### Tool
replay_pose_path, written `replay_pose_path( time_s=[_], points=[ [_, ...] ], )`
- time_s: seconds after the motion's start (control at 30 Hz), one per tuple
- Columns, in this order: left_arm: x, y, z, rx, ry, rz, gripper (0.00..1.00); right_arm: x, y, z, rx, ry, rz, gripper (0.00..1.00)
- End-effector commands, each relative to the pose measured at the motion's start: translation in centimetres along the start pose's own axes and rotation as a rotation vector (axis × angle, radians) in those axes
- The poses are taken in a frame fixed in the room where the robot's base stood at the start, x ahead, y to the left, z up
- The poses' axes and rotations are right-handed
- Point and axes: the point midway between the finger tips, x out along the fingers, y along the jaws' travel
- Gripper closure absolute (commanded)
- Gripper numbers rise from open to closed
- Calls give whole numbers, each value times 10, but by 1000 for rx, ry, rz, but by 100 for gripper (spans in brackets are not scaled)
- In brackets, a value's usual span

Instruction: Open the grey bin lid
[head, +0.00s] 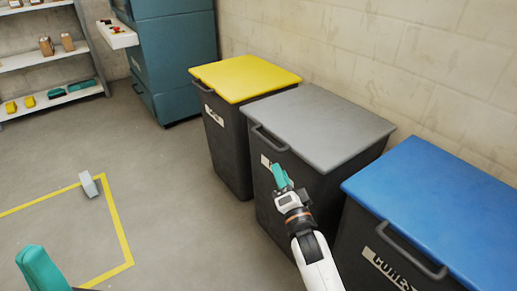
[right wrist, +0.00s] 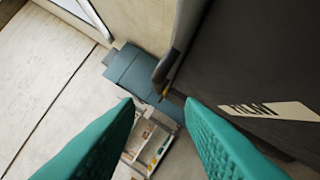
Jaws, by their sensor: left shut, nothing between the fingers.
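The grey bin lid (head: 322,125) lies flat and shut on a dark bin (head: 262,185), between a yellow-lidded and a blue-lidded bin. Its dark bar handle (head: 268,138) is on the front edge. My right gripper (head: 279,174) is in front of this bin, a little below the handle, partly covering the bin's label. In the right wrist view its teal fingers (right wrist: 160,102) are spread with nothing between them; a dark handle (right wrist: 167,66) shows beyond the tips, apart from them. My left gripper (head: 38,268) is shut and empty at the bottom left, only partly in view.
The yellow-lidded bin (head: 245,78) and blue-lidded bin (head: 440,205) stand close on either side. A block wall (head: 400,60) is behind. A teal machine (head: 175,60) and shelves (head: 45,60) stand further back. A small grey object (head: 88,185) lies on the open floor by yellow tape.

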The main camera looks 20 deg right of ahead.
Motion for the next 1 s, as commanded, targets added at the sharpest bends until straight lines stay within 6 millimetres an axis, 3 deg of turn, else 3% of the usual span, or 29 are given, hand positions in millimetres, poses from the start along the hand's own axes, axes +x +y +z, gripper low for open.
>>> replay_pose_path(
  time_s=[0.17,0.6,0.8,1.0],
  points=[
    [-4,0,1,0,-6,0,100,19,1,1,1,-3,5,65],
    [-26,0,-5,1,-7,-3,100,101,0,0,0,-1,2,65],
    [-24,0,-8,2,-16,-9,100,117,1,1,1,-1,2,65],
    [-24,0,-8,2,-15,-10,100,119,1,1,1,0,0,65]
  ],
)
